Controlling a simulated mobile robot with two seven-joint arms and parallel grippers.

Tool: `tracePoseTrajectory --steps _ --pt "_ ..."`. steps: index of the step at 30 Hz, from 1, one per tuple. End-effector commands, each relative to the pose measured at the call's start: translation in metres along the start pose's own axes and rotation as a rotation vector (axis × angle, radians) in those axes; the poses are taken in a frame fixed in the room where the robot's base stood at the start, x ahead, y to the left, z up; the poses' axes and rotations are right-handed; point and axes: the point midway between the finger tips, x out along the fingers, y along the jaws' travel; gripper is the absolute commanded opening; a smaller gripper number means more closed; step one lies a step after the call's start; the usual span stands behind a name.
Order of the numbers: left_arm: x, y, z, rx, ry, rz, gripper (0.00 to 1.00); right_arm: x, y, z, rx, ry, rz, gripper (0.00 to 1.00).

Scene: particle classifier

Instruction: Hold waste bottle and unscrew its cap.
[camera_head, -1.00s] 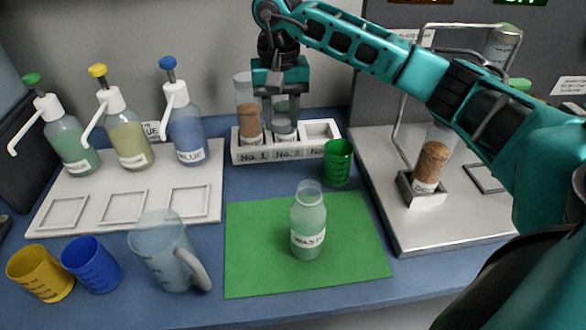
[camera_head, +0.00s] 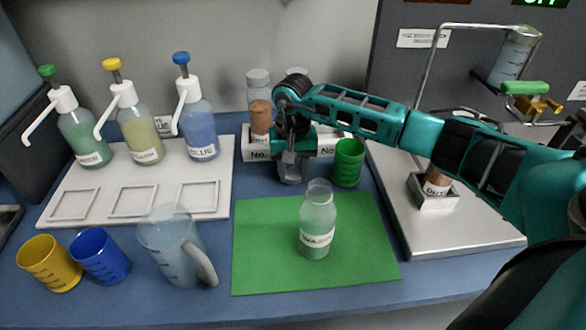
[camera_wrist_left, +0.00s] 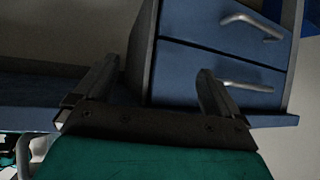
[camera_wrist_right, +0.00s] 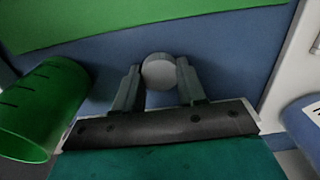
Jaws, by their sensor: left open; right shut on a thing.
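The waste bottle (camera_head: 318,222) stands upright on the green mat (camera_head: 262,268). It is clear with pale green contents and a white label, and I see no cap on its neck. My right gripper (camera_head: 291,170) is behind and left of the bottle, low in front of the white rack. In the right wrist view, the right gripper (camera_wrist_right: 159,88) is shut on a round grey-white cap-like piece (camera_wrist_right: 159,70). My left gripper (camera_wrist_left: 158,88) is open and empty in the left wrist view, facing blue drawers, away from the bottle.
A green cup (camera_head: 348,164) stands close right of my right gripper. The white rack (camera_head: 257,156) is behind it. A clear jug (camera_head: 172,252), blue cup (camera_head: 103,258) and yellow cup (camera_head: 48,264) stand left of the mat. Pump bottles (camera_head: 201,130) stand on the white tray (camera_head: 210,218).

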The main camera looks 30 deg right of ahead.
Motion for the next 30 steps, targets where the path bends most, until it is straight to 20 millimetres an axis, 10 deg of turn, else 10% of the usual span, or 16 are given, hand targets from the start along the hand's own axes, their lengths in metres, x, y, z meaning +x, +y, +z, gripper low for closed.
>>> tracePoseTrajectory --steps 8,9,16,30 --pt "0.003 0.001 0.004 -0.001 -0.003 0.001 0.97 0.004 0.0 0.0 0.0 0.001 0.0 0.03" --pt "0.002 0.001 0.003 -0.001 -0.005 0.002 0.97 0.003 0.0 0.0 0.0 0.001 0.0 0.43" --pt "0.002 0.002 0.001 -0.002 -0.004 0.005 0.97 0.002 0.0 0.0 0.0 0.001 0.0 0.65" --pt "-0.001 0.002 -0.005 0.0 0.01 0.004 0.97 -0.022 0.0 -0.002 0.001 0.006 -0.002 0.65"
